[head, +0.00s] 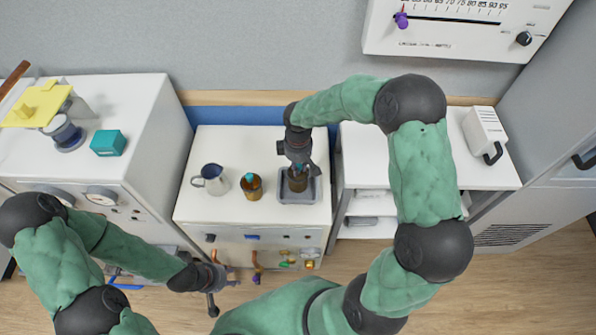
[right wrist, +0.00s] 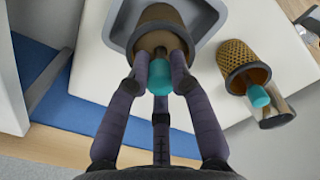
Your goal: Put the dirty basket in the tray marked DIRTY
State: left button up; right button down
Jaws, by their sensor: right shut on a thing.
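A brown basket (head: 298,182) with a teal handle is within the outline of a grey tray (head: 298,200). My right gripper (head: 298,165) is above it. In the right wrist view its fingers (right wrist: 160,75) are shut on the teal handle (right wrist: 160,77), with the basket (right wrist: 160,30) inside the tray walls (right wrist: 203,18). I cannot tell whether the basket touches the tray floor. A second brown basket (head: 251,188) with a teal handle stands left of the tray. No DIRTY marking is readable. My left gripper (head: 225,296) is open and empty, in front of the cabinet.
A metal jug (head: 213,180) stands left of the second basket on the white cabinet top (head: 225,143). A left counter holds a teal block (head: 108,143) and a yellow object (head: 37,104). A white shelf unit (head: 365,170) stands at the right, partly behind my right arm.

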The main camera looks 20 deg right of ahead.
jog(key=shift+f, duration=1.25)
jog(key=shift+s, duration=0.1)
jog(key=shift+f+b, duration=0.15)
jog(key=shift+b, duration=0.2)
jog(key=c, duration=1.1)
grip_release()
jog(key=shift+r, duration=0.25)
notch_tip(320, 180, up, 12)
jog(key=p, duration=0.3)
jog(key=shift+f, duration=0.1)
